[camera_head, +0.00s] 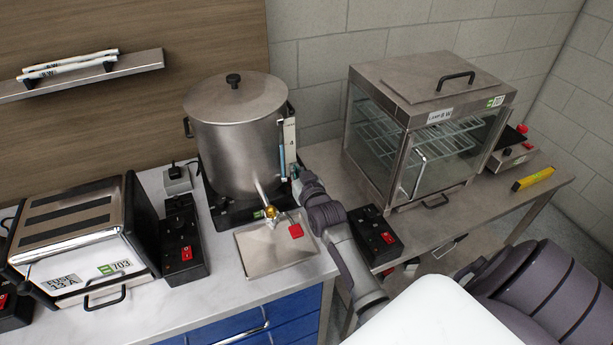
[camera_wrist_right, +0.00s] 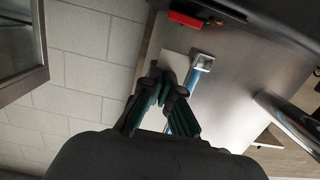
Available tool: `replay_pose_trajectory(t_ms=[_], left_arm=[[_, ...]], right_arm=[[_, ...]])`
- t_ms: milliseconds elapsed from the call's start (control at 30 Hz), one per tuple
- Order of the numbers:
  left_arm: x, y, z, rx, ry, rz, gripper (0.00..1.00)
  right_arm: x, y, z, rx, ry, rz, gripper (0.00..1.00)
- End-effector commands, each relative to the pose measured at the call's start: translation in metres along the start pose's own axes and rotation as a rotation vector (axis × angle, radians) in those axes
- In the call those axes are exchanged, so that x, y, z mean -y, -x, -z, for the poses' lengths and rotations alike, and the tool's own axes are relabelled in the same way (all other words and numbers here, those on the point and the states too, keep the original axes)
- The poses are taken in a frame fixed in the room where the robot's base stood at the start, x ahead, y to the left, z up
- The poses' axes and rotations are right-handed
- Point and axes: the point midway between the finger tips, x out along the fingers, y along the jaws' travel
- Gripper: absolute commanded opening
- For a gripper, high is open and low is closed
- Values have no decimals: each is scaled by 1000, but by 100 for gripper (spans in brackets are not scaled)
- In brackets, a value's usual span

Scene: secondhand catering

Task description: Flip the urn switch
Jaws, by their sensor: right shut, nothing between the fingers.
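The steel urn (camera_head: 235,145) stands upright on a black base on the left counter, with a lid and a brass-coloured tap (camera_head: 270,211). A red switch-like part (camera_head: 296,231) shows low at its front right, by the tray; which way it is set I cannot tell. A red part (camera_wrist_right: 193,20) also shows at the top of the right wrist view, apart from the fingers. My right gripper (camera_head: 295,172) is shut and empty beside the urn's right side, close to the blue gauge tube (camera_head: 282,160). Its closed fingertips (camera_wrist_right: 166,76) partly cover a white label in the wrist view. My left gripper is out of view.
A steel drip tray (camera_head: 275,258) lies before the urn. A toaster (camera_head: 75,235) and a black switch box (camera_head: 182,245) stand left. A glass display cabinet (camera_head: 430,125) and another switch box (camera_head: 375,237) stand on the right table. A wall shelf (camera_head: 85,75) hangs upper left.

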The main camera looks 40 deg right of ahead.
Motion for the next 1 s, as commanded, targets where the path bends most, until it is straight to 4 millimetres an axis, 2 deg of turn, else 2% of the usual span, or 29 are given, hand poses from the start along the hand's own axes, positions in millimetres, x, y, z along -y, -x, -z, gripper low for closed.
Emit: replay_pose_trajectory(t_ms=[33,200,400,500,700,1000], left_arm=[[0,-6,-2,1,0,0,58],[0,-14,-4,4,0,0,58],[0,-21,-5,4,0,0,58],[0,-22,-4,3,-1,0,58],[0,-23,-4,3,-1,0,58],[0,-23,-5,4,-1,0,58]], right_arm=[[0,14,-4,2,0,1,0],[0,48,5,0,0,0,0],[0,80,14,0,-1,0,0],[0,90,17,1,0,0,0],[0,97,21,0,0,0,0],[0,97,21,0,-1,0,0]])
